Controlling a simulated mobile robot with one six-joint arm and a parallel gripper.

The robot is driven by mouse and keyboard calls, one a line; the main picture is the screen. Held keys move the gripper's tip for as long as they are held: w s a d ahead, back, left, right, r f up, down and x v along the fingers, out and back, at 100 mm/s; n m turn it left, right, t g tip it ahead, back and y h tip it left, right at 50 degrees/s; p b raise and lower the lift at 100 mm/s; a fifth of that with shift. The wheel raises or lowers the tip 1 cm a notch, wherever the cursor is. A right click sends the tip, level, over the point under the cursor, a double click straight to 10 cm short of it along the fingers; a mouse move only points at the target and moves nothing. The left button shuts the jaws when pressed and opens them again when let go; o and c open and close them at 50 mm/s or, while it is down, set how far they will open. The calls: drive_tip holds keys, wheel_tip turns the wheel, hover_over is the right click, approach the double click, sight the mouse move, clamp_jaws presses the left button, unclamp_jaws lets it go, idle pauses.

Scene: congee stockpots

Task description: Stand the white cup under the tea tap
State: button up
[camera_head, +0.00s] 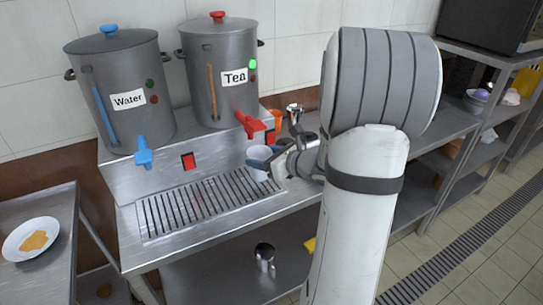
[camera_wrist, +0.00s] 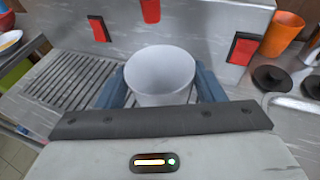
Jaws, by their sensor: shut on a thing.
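The white cup (camera_wrist: 160,72) is upright with its open mouth up, between the two blue-grey fingers of my gripper (camera_wrist: 161,88) in the wrist view. My gripper is shut on its sides. In the head view the cup (camera_head: 258,153) is partly hidden by my gripper (camera_head: 262,164). It is low at the right end of the drip grate (camera_head: 197,204), below and slightly right of the red tea tap (camera_head: 249,124). The tap's tip (camera_wrist: 150,10) shows behind the cup in the wrist view. I cannot tell whether the cup touches the grate. The tea pot (camera_head: 222,88) stands above, labelled "Tea".
The water pot (camera_head: 118,92) with its blue tap (camera_head: 143,152) stands to the left. A red switch (camera_wrist: 243,48) and an orange cup (camera_wrist: 282,34) are right of the white cup. A side table (camera_head: 62,248) holds a plate of food (camera_head: 31,239). The grate's left part is clear.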

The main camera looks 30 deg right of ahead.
sight(251, 152)
drive_tip(key=x, duration=0.3)
drive_tip(key=shift+w+a+r, duration=0.1)
drive_tip(key=shift+w+r, duration=0.05)
drive_tip(key=shift+r, duration=0.2)
drive_tip(key=shift+f, duration=1.65)
drive_tip(key=shift+f, duration=0.25)
drive_tip(key=o, duration=1)
drive_tip(key=shift+r, duration=0.1)
drive_tip(key=shift+o, duration=0.2)
